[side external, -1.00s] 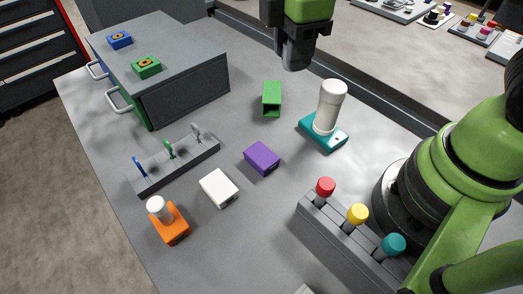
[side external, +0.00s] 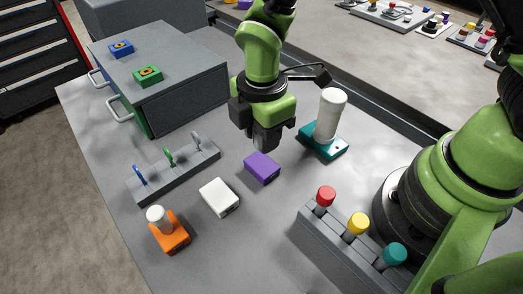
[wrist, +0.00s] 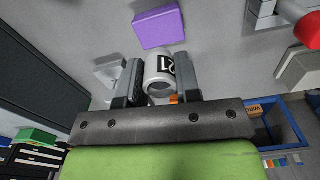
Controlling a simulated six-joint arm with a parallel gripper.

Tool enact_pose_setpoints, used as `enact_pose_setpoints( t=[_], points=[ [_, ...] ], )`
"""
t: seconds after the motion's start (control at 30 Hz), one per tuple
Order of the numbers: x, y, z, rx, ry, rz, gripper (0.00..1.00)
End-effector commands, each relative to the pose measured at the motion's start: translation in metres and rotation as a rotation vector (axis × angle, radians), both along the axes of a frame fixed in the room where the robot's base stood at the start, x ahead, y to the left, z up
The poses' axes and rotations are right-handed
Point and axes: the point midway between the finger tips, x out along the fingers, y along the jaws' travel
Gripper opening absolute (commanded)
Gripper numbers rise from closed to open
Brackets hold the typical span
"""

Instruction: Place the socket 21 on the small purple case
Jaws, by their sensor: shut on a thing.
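My gripper (wrist: 160,82) is shut on the socket 21 (wrist: 160,68), a pale grey-white cylinder with a dark label showing "21" in the wrist view. In the side external view my gripper (side external: 266,142) hangs just behind the small purple case (side external: 262,168), and the socket cannot be made out between the fingers. The purple case lies flat on the grey table with a bare top. In the wrist view the purple case (wrist: 158,28) shows beyond the fingertips, apart from the socket.
A teal case (side external: 324,146) with a tall white cylinder (side external: 331,112) stands right of my gripper. A white case (side external: 219,197) and an orange case (side external: 170,236) with a white piece lie front left. A rack (side external: 314,217) with coloured knobs stands front right. A drawer cabinet (side external: 190,85) stands back left.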

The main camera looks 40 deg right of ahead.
Motion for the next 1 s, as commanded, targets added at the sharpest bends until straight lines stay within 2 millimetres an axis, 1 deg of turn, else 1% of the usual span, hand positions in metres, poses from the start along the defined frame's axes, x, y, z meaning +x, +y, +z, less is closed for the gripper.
enact_pose_setpoints(
  t=[0.13,0.23,0.33,0.73,0.77,0.8,0.87,1.0],
  points=[
    [0.0,0.0,-0.017,0.0,0.002,-0.001,0.04],
    [0.0,0.0,-0.033,-0.001,0.002,0.0,0.04],
    [0.0,0.0,-0.044,0.001,0.0,-0.001,0.04],
    [0.001,0.0,-0.049,0.002,-0.002,0.0,0.04],
    [0.001,0.0,-0.05,0.002,-0.002,0.0,0.33],
    [0.001,0.0,-0.049,0.003,-0.002,0.0,0.42],
    [0.001,0.0,-0.049,0.003,-0.002,0.0,0.56],
    [0.001,0.0,-0.049,0.002,-0.002,0.0,0.56]
  ],
)
